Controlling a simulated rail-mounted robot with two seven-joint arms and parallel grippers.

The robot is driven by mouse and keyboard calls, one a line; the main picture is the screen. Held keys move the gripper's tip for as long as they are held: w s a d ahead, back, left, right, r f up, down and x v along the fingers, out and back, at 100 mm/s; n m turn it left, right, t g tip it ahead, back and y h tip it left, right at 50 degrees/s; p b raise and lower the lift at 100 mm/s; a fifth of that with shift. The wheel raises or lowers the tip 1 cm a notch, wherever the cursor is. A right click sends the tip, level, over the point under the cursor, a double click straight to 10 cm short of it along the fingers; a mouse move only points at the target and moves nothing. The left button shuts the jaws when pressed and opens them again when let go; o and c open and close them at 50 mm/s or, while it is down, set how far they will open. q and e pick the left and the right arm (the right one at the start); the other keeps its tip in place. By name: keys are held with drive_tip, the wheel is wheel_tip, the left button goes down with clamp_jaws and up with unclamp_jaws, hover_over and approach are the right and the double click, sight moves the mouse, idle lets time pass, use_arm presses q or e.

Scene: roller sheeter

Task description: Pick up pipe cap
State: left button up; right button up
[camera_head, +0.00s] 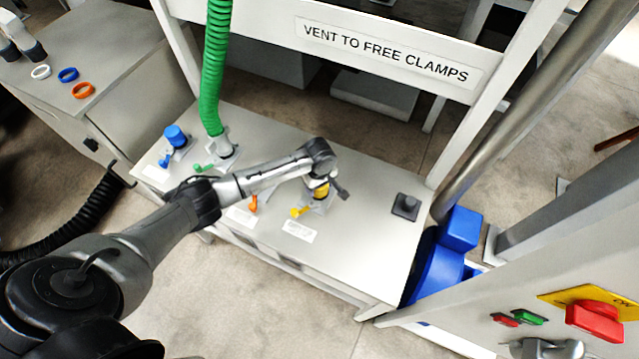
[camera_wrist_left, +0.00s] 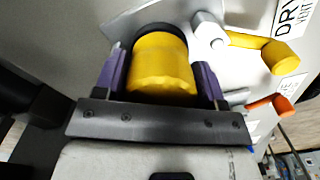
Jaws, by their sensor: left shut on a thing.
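The yellow pipe cap (camera_head: 321,192) sits on a fitting on the white bench (camera_head: 365,230). It fills the middle of the left wrist view (camera_wrist_left: 162,66), with a dark ring around its far end. My left gripper (camera_head: 322,181) reaches over the cap. Its two purple-padded fingers (camera_wrist_left: 161,80) are on either side of the cap and shut on it. The cap's lower end and its seat are partly hidden by the gripper. A yellow valve handle (camera_head: 299,212) sticks out beside it. A blue cap (camera_head: 174,135) stands on another fitting at the bench's left end. My right gripper is not in view.
A green hose (camera_head: 214,70) rises from a fitting on the bench. An orange handle (camera_head: 253,204) lies left of the yellow one. A black square fitting (camera_head: 406,206) stands at the right. White, blue and orange rings lie on the grey cabinet (camera_head: 110,50).

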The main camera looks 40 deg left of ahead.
use_arm(q)
drive_tip(key=shift+r, duration=0.15)
drive_tip(key=shift+r, duration=0.6)
wheel_tip(320, 180, up, 3)
drive_tip(key=shift+f+p, duration=0.1)
drive_tip(key=shift+p, duration=0.45)
drive_tip(key=s+d+r+p, duration=0.2)
drive_tip(key=s+d+r, duration=0.4)
drive_tip(key=s+d, duration=0.2)
drive_tip(key=shift+s+r, duration=0.2)
drive_tip(key=shift+r, duration=0.15)
